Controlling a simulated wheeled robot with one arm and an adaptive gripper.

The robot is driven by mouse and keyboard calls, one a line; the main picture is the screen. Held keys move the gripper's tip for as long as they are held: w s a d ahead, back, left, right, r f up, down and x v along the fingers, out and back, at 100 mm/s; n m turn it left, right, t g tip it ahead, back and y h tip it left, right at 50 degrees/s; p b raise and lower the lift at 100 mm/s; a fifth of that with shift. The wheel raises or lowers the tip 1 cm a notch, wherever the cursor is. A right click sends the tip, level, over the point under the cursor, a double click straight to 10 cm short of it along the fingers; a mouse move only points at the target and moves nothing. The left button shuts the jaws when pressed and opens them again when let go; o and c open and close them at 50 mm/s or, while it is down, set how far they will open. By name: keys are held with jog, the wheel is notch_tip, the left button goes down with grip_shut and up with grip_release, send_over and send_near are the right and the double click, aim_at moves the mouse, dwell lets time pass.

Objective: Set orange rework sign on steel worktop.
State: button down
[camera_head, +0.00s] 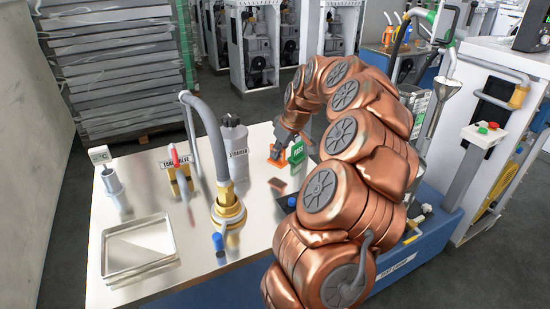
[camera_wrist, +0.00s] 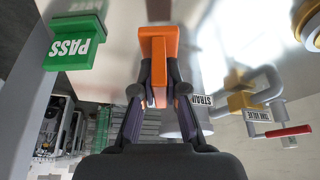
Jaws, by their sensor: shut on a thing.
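The orange rework sign (camera_wrist: 158,48) is between the fingertips of my gripper (camera_wrist: 154,88) in the wrist view. My gripper is shut on it. In the head view my gripper (camera_head: 283,148) is over the back right part of the steel worktop (camera_head: 262,215), partly hiding the orange sign (camera_head: 275,161). An orange-brown reflection shows on the steel in front of the sign. I cannot tell whether its lower edge touches the worktop. The sign's lettering is not visible.
A green PASS sign (camera_head: 297,153) stands just right of the orange sign. A grey strainer bottle (camera_head: 235,150) is to its left. A hose on a brass fitting (camera_head: 229,211), a labelled valve (camera_head: 180,178) and a metal tray (camera_head: 138,249) stand further left.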

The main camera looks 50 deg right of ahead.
jog(key=shift+w+a+f, duration=0.1)
jog(key=shift+w, duration=0.4)
jog(key=shift+f+p, duration=0.5)
jog(key=shift+f, duration=1.2)
jog(key=shift+f, duration=0.2)
jog(key=c, duration=1.2)
grip_release()
jog(key=shift+r, duration=0.1)
jog(key=shift+r, duration=0.25)
jog(key=b+v, duration=0.2)
jog(key=v, duration=0.9)
jog(key=shift+s+r, duration=0.2)
jog(key=shift+r, duration=0.1)
